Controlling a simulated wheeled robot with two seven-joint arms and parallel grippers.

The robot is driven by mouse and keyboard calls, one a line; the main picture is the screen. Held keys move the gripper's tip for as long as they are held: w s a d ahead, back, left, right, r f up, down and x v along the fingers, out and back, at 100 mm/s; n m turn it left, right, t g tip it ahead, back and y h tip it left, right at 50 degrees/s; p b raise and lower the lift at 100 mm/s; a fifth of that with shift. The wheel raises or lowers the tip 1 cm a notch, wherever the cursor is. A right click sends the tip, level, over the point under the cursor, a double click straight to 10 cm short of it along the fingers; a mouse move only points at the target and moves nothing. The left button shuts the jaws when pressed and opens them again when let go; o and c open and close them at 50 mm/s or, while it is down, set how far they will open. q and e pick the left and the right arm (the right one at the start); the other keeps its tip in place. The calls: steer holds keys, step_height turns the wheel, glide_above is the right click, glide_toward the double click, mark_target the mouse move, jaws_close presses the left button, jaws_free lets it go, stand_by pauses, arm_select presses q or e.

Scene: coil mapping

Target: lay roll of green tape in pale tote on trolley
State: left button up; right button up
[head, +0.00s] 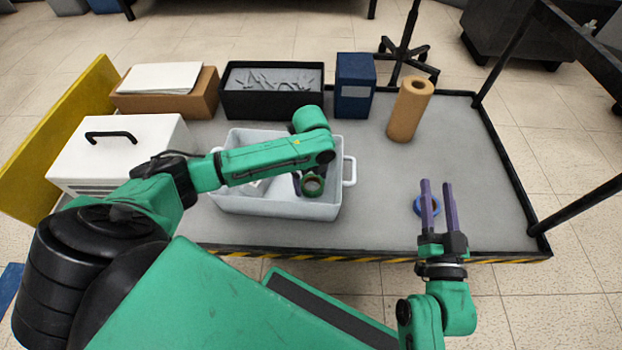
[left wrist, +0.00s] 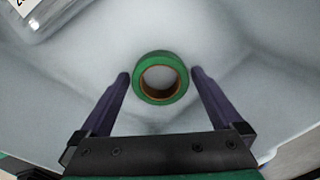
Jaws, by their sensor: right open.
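The roll of green tape (head: 313,186) is inside the pale tote (head: 270,204) on the trolley, toward its right end. In the left wrist view the green tape (left wrist: 160,78) shows face-on, with its brown core, over the tote's pale floor. My left gripper (left wrist: 160,76) is open, its purple fingers on either side of the roll with a narrow gap at each side. In the head view my left arm hides much of that gripper. My right gripper (head: 438,183) is open and empty over the trolley's right front.
A blue tape roll (head: 418,206) lies by my right gripper's fingers. A white case (head: 120,150), a cardboard box (head: 165,100), a black bin (head: 272,103), a blue box (head: 355,85) and a brown roll (head: 410,108) stand around the tote. The trolley's right side (head: 470,150) is clear.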

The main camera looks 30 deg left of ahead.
arm_select(q)
steer(key=shift+r, duration=0.25)
steer(key=shift+r+p, duration=0.75)
steer(key=shift+p, duration=0.3)
steer(key=shift+r+p, duration=0.75)
steer(key=shift+p, duration=0.15)
arm_select(e)
steer(key=s+a+f+g+h, duration=0.1)
steer(key=s+f+g, duration=0.5)
steer(key=s+f, duration=0.65)
arm_select(q)
step_height(320, 180, up, 9)
steer(key=p, duration=1)
steer(key=shift+f, duration=0.15)
arm_select(e)
steer(key=s+d+r+g+h, duration=0.1)
steer(key=d+r+g+h, duration=0.3)
steer(key=d+r+g, duration=0.4)
steer(key=d+r, duration=0.1)
steer(key=d, duration=0.1)
steer(key=shift+s+d+r+n+g, duration=0.25)
steer(key=shift+s+d+n+g, duration=0.05)
steer(key=shift+s+d+n, duration=0.1)
